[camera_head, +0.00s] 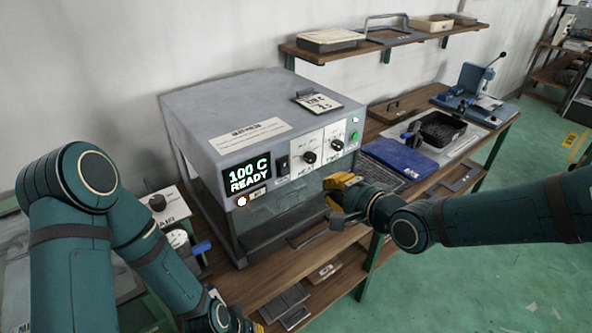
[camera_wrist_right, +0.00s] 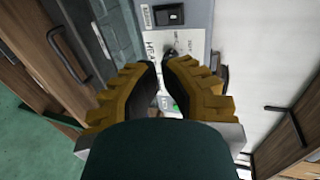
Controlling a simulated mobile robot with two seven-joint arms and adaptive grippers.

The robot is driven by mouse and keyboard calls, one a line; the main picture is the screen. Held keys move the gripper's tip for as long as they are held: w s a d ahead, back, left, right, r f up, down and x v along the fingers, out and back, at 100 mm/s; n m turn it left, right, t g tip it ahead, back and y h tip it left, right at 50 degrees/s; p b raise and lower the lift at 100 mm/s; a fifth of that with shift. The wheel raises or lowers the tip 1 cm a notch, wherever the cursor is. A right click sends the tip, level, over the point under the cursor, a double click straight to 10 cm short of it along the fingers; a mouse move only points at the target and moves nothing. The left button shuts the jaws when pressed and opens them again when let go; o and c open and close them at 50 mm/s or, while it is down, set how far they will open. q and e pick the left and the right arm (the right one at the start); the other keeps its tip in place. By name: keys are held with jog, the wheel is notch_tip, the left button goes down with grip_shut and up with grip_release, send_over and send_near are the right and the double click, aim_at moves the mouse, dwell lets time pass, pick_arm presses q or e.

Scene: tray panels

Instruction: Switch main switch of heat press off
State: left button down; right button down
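The heat press (camera_head: 205,110) is a grey box on the bench, with a green display reading "100 C READY". Its main switch (camera_head: 283,163) is a small black rocker right of the display; a black switch also shows at the top of the right wrist view (camera_wrist_right: 168,14). I cannot tell its position. My right gripper (camera_head: 338,192) is in front of the panel's right part, right of and below the switch. In the right wrist view its yellow fingers (camera_wrist_right: 163,66) have a narrow gap between their tips and hold nothing. My left gripper (camera_head: 248,326) is mostly cut off at the bottom edge.
Two knobs (camera_head: 309,157) and a green button (camera_head: 354,136) sit right of the switch. A blue case (camera_head: 397,156) and black tray (camera_head: 440,128) lie on the bench to the right. An air gauge box (camera_head: 165,205) stands left of the press. A shelf (camera_head: 350,50) hangs above.

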jog(key=b, duration=0.4)
send_near(290, 172)
jog(key=x, duration=0.6)
jog(key=shift+w+a+f, duration=0.15)
jog(key=shift+w+f, duration=0.05)
jog(key=shift+w, duration=0.05)
jog(key=shift+x, duration=0.8)
